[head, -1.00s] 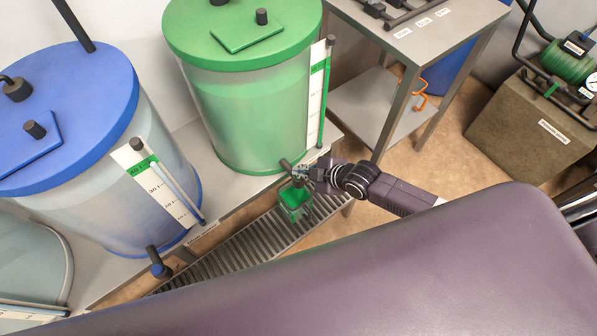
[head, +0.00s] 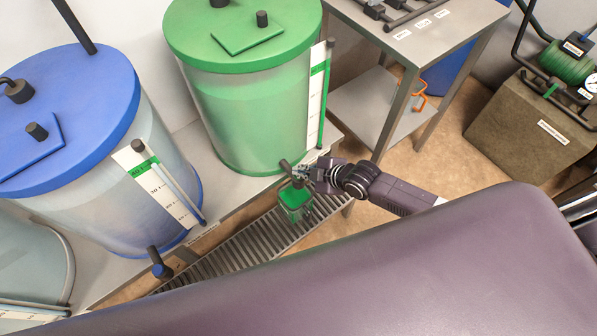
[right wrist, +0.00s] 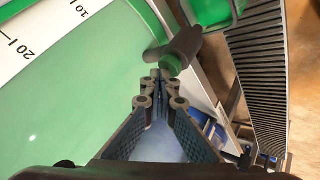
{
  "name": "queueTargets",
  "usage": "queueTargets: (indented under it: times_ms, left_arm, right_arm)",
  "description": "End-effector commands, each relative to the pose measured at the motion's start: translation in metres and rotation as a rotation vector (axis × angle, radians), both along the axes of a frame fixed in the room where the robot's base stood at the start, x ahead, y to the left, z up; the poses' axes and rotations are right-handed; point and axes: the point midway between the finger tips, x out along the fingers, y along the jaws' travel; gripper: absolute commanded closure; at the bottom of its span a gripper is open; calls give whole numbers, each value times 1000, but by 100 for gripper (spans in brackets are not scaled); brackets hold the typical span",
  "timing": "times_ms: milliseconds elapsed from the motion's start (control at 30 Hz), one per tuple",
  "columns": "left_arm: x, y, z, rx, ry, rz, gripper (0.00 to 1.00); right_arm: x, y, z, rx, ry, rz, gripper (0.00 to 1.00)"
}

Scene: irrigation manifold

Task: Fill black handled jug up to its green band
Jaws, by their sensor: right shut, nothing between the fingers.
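A small clear container with green at its top (head: 295,212) stands on the slatted grate, under the green tank's tap. I take it to be the jug; its handle, green band and liquid level cannot be made out. The green tank (head: 245,110) stands behind it. The tank's dark tap handle (head: 286,165) also shows in the right wrist view (right wrist: 182,48), just beyond my fingertips. My right gripper (head: 308,174) is shut and empty, beside the tap and above the container; its fingers show in the right wrist view (right wrist: 160,88). My left gripper is not in view.
A blue-lidded tank (head: 110,190) with its own tap (head: 158,264) stands at the left. The slatted grate (head: 225,252) runs along the bench front. A grey metal table (head: 440,40) stands behind, and a brown block (head: 535,125) at the right.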

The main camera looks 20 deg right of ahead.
Motion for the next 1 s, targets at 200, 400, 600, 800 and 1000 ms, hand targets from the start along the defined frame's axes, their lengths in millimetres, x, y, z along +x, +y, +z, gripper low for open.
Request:
queueTargets:
  times_ms: [200, 400, 600, 800, 1000]
  left_arm:
    - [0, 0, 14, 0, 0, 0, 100]
    - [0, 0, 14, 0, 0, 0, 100]
    - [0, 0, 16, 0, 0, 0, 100]
    - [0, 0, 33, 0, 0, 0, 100]
    - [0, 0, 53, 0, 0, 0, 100]
  right_arm:
    - [0, 0, 14, -1, 1, 0, 100]
    - [0, 0, 14, 0, 0, 0, 100]
    - [0, 0, 16, -1, -1, 0, 100]
    - [1, 0, 34, -1, -2, 1, 100]
    - [1, -1, 55, -1, -1, 0, 100]
